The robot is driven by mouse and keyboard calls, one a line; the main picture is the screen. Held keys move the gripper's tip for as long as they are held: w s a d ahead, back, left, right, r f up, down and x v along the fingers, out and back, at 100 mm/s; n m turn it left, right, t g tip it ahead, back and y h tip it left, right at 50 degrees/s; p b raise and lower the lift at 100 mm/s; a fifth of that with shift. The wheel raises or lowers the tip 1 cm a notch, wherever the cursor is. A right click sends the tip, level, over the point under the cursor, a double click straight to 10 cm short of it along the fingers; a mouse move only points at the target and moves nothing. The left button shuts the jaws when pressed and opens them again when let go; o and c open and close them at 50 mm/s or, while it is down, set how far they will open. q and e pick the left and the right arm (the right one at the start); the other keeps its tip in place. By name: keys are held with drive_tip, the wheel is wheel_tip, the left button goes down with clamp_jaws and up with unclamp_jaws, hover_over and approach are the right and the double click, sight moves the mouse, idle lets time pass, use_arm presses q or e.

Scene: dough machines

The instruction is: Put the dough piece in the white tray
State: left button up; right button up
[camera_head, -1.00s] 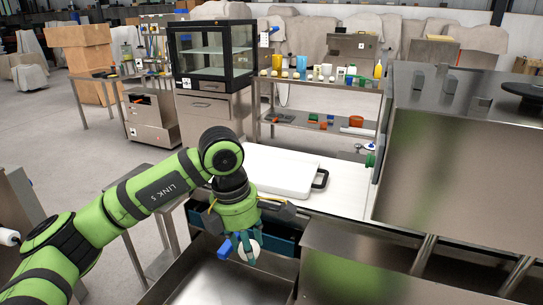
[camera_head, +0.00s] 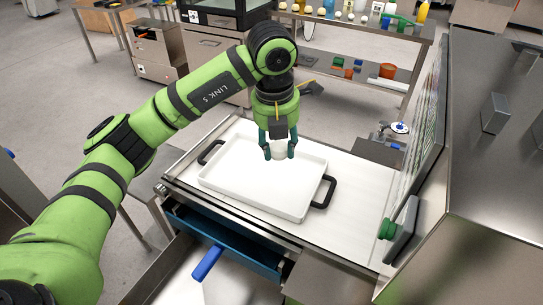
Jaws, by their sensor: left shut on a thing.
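The white tray (camera_head: 228,184) lies on the light work surface, with a black handle at each end. My left gripper (camera_head: 279,156) points down over the tray's far right part. Its fingers are shut on a small whitish dough piece (camera_head: 279,153), partly hidden between them. I cannot tell whether the dough touches the tray floor. The visible tray floor is otherwise empty. My right gripper is not in view.
A large steel machine (camera_head: 490,160) bounds the right side. A shelf with bottles and cups stands behind.

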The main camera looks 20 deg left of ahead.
use_arm(q)
drive_tip(key=shift+w+a+f, duration=0.1)
drive_tip(key=shift+w+a, duration=0.1)
drive_tip(key=shift+a, duration=0.1)
drive_tip(key=p, duration=0.2)
hover_over(244, 166)
drive_tip(key=f, duration=0.6)
drive_tip(key=shift+s+f, duration=0.25)
drive_tip(key=shift+s, duration=0.05)
wheel_tip(244, 166, down, 4)
drive_tip(key=shift+r+p, duration=0.1)
drive_tip(key=shift+p, duration=0.2)
drive_tip(key=shift+f, duration=0.25)
drive_tip(key=o, duration=1.1)
drive_tip(key=shift+o, duration=0.2)
